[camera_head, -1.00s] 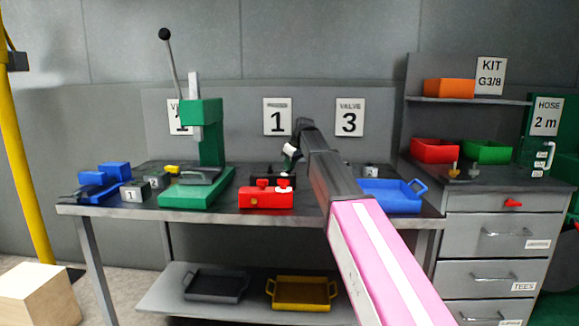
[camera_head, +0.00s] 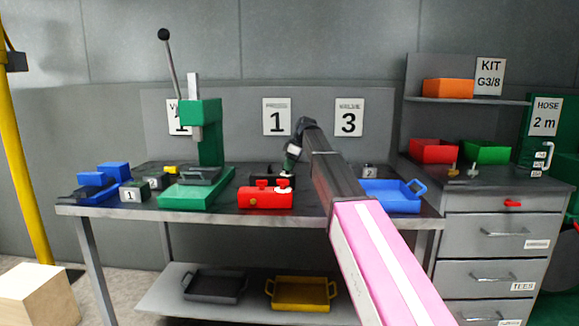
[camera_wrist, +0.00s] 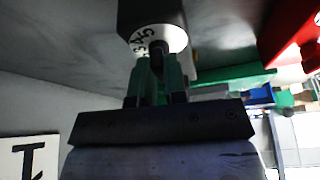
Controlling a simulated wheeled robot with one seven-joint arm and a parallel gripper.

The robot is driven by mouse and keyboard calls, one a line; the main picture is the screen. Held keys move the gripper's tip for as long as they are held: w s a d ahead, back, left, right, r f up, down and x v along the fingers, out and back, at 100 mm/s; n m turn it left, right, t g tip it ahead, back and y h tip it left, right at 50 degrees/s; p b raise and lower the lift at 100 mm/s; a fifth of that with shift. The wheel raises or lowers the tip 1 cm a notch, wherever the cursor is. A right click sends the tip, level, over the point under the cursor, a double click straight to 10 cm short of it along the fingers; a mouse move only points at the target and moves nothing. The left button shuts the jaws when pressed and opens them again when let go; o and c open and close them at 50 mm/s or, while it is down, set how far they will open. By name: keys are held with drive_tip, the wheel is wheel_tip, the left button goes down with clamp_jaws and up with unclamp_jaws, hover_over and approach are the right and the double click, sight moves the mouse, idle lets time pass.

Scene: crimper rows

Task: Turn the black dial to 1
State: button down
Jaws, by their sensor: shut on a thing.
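In the wrist view the black dial (camera_wrist: 157,48) stands at the centre of a white face (camera_wrist: 144,38) with printed digits, on a dark block (camera_wrist: 152,12). My gripper (camera_wrist: 158,66) has its two green fingers closed on the dial, one on each side. I cannot tell which digit it points at. In the head view my gripper (camera_head: 289,166) is low over the bench behind the red box, at a dark block (camera_head: 262,170). My arm and the gripper hide the dial there.
A red box (camera_head: 265,198) with red knobs stands just in front of my gripper. A green press (camera_head: 204,150) is to the left and a blue tray (camera_head: 391,198) to the right. Wall signs (camera_head: 277,117) (camera_head: 349,118) hang behind.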

drive_tip(key=c, duration=1.2)
unclamp_jaws()
drive_tip(key=shift+o, duration=0.2)
drive_tip(key=v, duration=1)
drive_tip(key=shift+r, duration=0.4)
drive_tip(key=shift+s+d, duration=0.1)
